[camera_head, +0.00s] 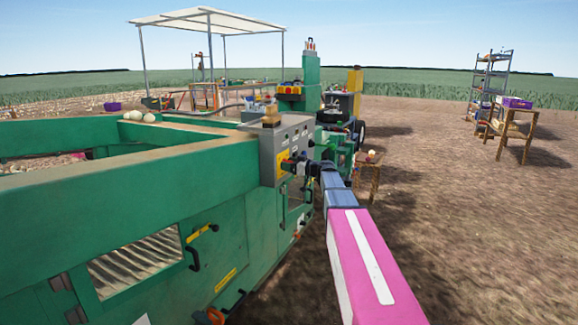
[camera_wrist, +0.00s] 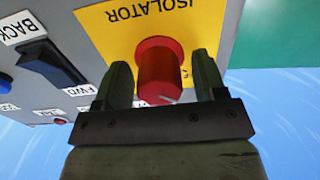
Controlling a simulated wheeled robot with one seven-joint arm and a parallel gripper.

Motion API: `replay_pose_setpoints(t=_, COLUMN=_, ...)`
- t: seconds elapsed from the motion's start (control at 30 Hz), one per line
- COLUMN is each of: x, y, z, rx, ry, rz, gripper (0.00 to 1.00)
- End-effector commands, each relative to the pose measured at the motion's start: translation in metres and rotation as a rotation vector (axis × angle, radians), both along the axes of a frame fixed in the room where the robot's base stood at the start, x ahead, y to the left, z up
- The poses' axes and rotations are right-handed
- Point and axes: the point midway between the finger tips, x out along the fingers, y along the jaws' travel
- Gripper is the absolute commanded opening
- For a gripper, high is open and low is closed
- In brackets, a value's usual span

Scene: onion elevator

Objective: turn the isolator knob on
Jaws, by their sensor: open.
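The red isolator knob (camera_wrist: 160,72) sits on a yellow plate (camera_wrist: 150,22) marked ISOLATOR in the wrist view. The plate is on a grey control panel (camera_wrist: 45,70). My gripper (camera_wrist: 162,75) is open, with one dark finger on each side of the knob. A small pale line shows at the knob's lower edge.
A black rocker switch (camera_wrist: 52,65) marked BACK and FWD is beside the plate, with a blue button (camera_wrist: 5,82) further left. The green machine (camera_head: 150,190) fills the left of the head view. Open soil (camera_head: 470,220) lies to the right.

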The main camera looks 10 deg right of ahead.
Motion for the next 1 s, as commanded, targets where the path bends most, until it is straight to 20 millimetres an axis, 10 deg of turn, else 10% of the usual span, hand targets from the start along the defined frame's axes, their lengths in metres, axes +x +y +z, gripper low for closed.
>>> replay_pose_setpoints(t=0.1, x=-0.0001, y=0.0000, z=0.0000, rx=0.000, ry=0.000, rz=0.000, gripper=0.58)
replay_pose_setpoints(t=0.23, x=-0.0002, y=-0.0001, z=-0.0001, rx=0.000, ry=0.000, rz=0.000, gripper=0.16)
replay_pose_setpoints(t=1.0, x=0.0006, y=-0.0008, z=-0.0004, rx=0.180, ry=0.250, rz=0.000, gripper=0.15)
